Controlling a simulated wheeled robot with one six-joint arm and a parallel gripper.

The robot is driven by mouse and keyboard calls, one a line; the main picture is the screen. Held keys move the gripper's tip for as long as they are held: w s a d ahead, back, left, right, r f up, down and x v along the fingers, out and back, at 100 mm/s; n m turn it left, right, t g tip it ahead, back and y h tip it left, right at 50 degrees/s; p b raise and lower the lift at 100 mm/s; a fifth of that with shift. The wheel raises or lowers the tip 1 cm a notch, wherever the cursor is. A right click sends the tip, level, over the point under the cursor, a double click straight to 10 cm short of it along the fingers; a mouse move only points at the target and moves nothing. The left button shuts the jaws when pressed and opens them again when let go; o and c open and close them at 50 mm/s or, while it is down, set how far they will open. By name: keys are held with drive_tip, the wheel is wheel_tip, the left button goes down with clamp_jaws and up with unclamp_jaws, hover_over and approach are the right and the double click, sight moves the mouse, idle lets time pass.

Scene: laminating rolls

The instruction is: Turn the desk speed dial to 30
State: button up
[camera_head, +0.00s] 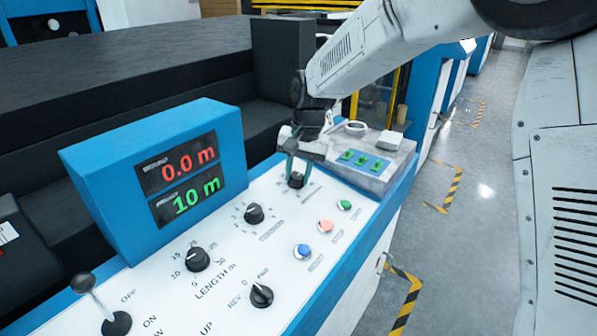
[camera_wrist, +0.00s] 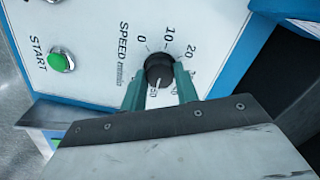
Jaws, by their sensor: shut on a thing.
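The speed dial (camera_wrist: 159,68) is a black round knob on the white desk panel, with the word SPEED and a printed scale around it. The 0, 10 and 20 marks are readable; the others are blurred or hidden by the fingers. A pale pointer line on the knob faces down in the wrist view, away from the 0 and 10 marks, towards a small blurred number. My gripper (camera_wrist: 158,80) is shut on the knob, one teal finger on each side. In the head view the dial (camera_head: 296,181) sits under my gripper (camera_head: 297,170).
The panel also holds a length dial (camera_head: 196,259), another black knob (camera_head: 254,213), a REV/FWD knob (camera_head: 262,295), several coloured buttons and a lever (camera_head: 97,300). A blue display box (camera_head: 150,190) reads 0.0 m and 10 m. A green start button (camera_wrist: 61,62) is near the dial.

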drive_tip(key=n, duration=0.9)
drive_tip(key=shift+a+h, duration=0.1)
drive_tip(key=shift+h, duration=0.3)
drive_tip(key=n, duration=0.4)
drive_tip(key=shift+s+n+t, duration=0.1)
drive_tip(key=shift+n+t, duration=0.2)
drive_tip(key=shift+n, duration=2)
drive_tip(key=o, duration=1)
drive_tip(key=shift+r, duration=0.1)
